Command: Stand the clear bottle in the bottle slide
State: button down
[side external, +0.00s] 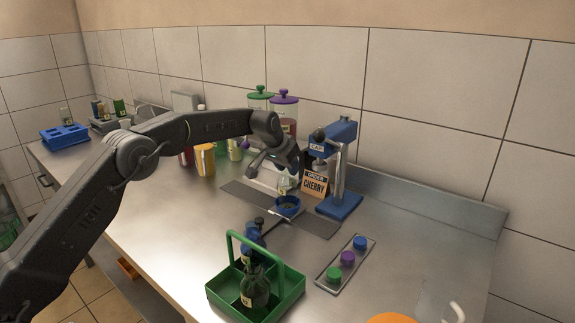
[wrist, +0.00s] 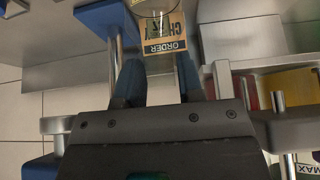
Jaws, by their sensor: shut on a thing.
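The clear bottle (side external: 284,184) is small and see-through with a pale label. It stands about upright directly over the blue round cup of the bottle slide (side external: 288,212); I cannot tell whether its base is inside the cup or just above it. My gripper (side external: 286,172) is shut on the bottle from above. In the wrist view, the clear bottle (wrist: 158,8) shows at the top edge, between the blue fingers of my gripper (wrist: 158,75). The slide's cup is not clearly visible there.
A blue capping press (side external: 343,135) stands close to the right, with a "CHERRY" order card (side external: 314,186) beside it. A green carrier (side external: 284,311) with a dark bottle, and a cap tray (side external: 330,289), are in front. Dispensers with green and purple lids (side external: 284,97) stand behind.

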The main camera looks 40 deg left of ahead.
jog(key=shift+f, duration=0.1)
jog(key=c, duration=0.7)
grip_release()
jog(key=shift+r, duration=4.45)
